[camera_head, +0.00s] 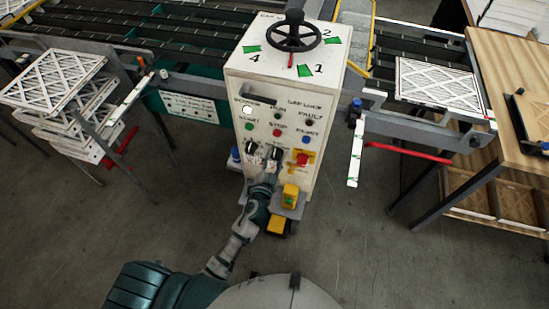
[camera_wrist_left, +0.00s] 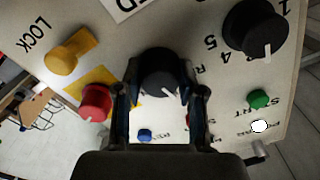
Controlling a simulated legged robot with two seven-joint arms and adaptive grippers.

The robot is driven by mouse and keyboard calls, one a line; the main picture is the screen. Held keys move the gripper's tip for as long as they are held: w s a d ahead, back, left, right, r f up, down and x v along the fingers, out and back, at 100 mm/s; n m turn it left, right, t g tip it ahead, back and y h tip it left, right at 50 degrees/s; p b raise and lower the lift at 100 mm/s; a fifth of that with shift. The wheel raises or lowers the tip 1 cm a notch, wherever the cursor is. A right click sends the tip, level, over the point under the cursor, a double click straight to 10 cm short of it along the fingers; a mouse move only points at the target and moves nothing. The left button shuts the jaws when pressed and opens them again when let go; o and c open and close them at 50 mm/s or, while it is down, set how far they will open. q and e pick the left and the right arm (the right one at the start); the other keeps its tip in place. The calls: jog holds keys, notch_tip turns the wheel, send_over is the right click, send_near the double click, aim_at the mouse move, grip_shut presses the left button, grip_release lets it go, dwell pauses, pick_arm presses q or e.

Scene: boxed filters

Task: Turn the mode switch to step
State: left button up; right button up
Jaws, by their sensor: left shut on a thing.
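The cream control cabinet (camera_head: 262,94) stands at the centre of the head view. My left gripper (camera_head: 268,166) reaches its front at the switch row. In the left wrist view my left gripper (camera_wrist_left: 160,82) is shut with one finger on each side of a black knob with a white pointer line, the mode switch (camera_wrist_left: 157,70). The pointer slants toward the lower right of that view. Its position labels are mostly hidden by the fingers. A larger black numbered knob (camera_wrist_left: 253,28) sits beside it; it also shows in the head view (camera_head: 251,147). My right gripper is not in view.
Close by are a red knob (camera_wrist_left: 95,102) on a yellow plate, a yellow lock knob (camera_wrist_left: 72,52), a green start button (camera_wrist_left: 260,98) and a blue button (camera_wrist_left: 145,135). A black handwheel (camera_head: 294,31) tops the cabinet. Conveyors flank it; the floor in front is open.

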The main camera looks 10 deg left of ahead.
pick_arm(q)
jog(key=shift+m, duration=1.1)
jog(key=o, duration=1.1)
jog(key=shift+d, duration=0.1)
jog(key=shift+o, duration=0.2)
jog(key=s, duration=1.2)
jog(key=shift+a, duration=0.2)
